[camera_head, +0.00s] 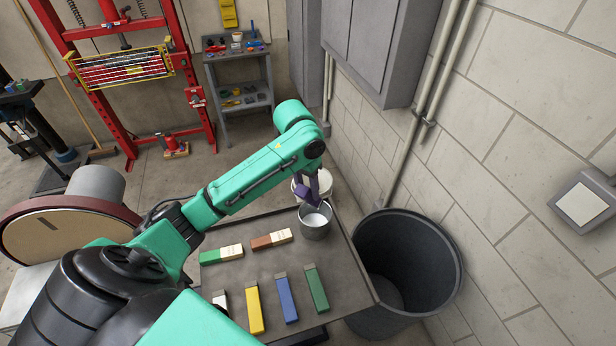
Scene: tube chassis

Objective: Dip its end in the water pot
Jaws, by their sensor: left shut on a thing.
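The water pot (316,225) is a small grey metal cup with a pale surface inside, on the far right corner of the dark table. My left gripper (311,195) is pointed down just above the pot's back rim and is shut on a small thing. Purple parts show at the jaws. I cannot tell where the fingers end and the held thing begins, or whether its end touches the water. My right gripper is not in view.
Several coloured bars, including a yellow bar (255,308) and a blue bar (286,299), lie on the table (225,272). A round white container (326,183) is behind the gripper. A large dark bin (437,270) stands right of the table, beside the block wall.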

